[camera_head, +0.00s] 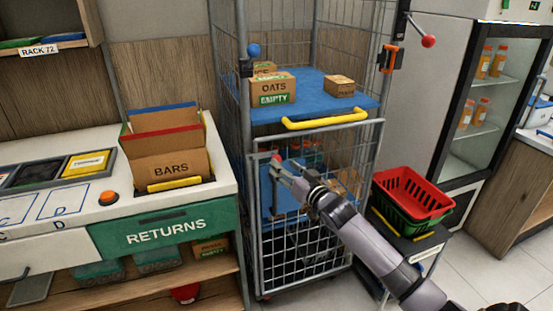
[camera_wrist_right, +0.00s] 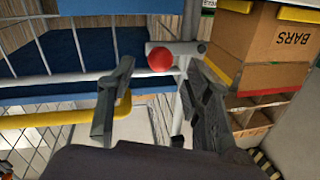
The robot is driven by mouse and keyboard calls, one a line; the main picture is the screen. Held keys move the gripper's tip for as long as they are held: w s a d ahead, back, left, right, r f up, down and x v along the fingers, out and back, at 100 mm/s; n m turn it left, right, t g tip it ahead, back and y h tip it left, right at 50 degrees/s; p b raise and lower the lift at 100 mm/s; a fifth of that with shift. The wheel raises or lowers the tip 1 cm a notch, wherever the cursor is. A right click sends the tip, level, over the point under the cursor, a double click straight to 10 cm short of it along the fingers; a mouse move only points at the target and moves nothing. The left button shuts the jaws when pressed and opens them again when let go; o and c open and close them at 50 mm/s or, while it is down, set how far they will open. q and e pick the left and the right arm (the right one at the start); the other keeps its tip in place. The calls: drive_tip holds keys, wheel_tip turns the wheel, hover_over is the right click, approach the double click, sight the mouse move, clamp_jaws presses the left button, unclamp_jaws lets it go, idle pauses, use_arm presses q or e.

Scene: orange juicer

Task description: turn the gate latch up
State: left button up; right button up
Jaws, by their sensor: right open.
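The gate (camera_head: 303,262) is a grey wire-mesh door on the lower front of the cage cart. The gate latch, with a round red knob (camera_wrist_right: 160,60), is at the gate's upper left side; in the head view its knob is a small red spot at my gripper's tip. My right gripper (camera_head: 278,166) reaches in from the lower right to this latch. In the right wrist view its two dark fingers (camera_wrist_right: 158,95) are open, with the red knob beyond and between their tips. I cannot tell whether they touch it. My left gripper is not in view.
A blue shelf (camera_head: 315,98) with a yellow handle (camera_head: 325,120) is above the gate and carries an OATS box (camera_head: 272,87). A counter with a BARS box (camera_head: 170,166) stands left. Red and green baskets (camera_head: 412,195) stand right of the cart, near my forearm.

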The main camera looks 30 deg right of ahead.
drive_tip(key=shift+w+d, duration=0.1)
drive_tip(key=shift+w, duration=2.7)
clamp_jaws()
